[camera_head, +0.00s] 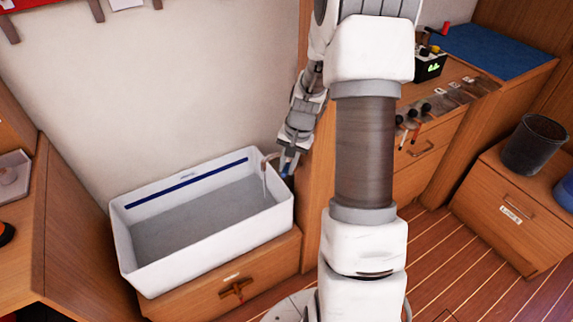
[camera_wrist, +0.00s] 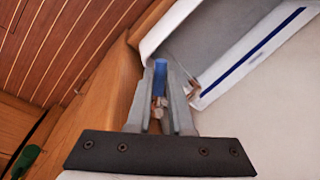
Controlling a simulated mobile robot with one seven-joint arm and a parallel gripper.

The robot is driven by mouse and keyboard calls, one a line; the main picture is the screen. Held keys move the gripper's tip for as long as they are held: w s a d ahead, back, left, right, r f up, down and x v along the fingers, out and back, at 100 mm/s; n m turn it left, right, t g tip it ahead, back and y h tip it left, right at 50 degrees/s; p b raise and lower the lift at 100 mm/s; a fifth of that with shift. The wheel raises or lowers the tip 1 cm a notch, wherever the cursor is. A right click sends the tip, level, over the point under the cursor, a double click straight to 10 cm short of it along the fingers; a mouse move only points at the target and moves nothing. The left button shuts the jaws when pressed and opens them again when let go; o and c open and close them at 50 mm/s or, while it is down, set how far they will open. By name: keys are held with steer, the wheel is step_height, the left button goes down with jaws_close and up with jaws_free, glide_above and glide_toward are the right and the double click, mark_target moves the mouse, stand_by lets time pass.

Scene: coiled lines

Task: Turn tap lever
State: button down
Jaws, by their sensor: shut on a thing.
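The tap's blue lever (camera_wrist: 160,74) shows in the wrist view between the two grey fingers of my gripper (camera_wrist: 168,82). The fingers are shut on it. Part of the tap's metal body (camera_wrist: 160,104) shows below the lever, between the fingers. In the head view the tap's pale spout (camera_head: 265,178) stands at the right end of the white basin (camera_head: 205,250). My gripper (camera_head: 287,168) points down just right of the spout there. The lever is small and mostly hidden by the fingers in that view.
The basin looks empty and sits on a wooden cabinet (camera_head: 268,282). A wooden panel (camera_head: 312,205) stands close right of my gripper. A counter with tools and a drawer (camera_head: 425,150) lies further right, and a dark bucket (camera_head: 535,145) stands at far right.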

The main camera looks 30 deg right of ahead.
steer(key=c, duration=0.8)
jaws_free()
steer(key=shift+r, duration=0.1)
steer(key=r+p, duration=0.1)
steer(key=r, duration=0.4)
steer(key=s+d+r+p, duration=0.1)
steer(key=r, duration=0.5)
steer(key=s+d+r+p, duration=0.1)
steer(key=r, duration=0.5)
steer(key=shift+s+d, duration=0.15)
steer(key=shift+s, duration=0.1)
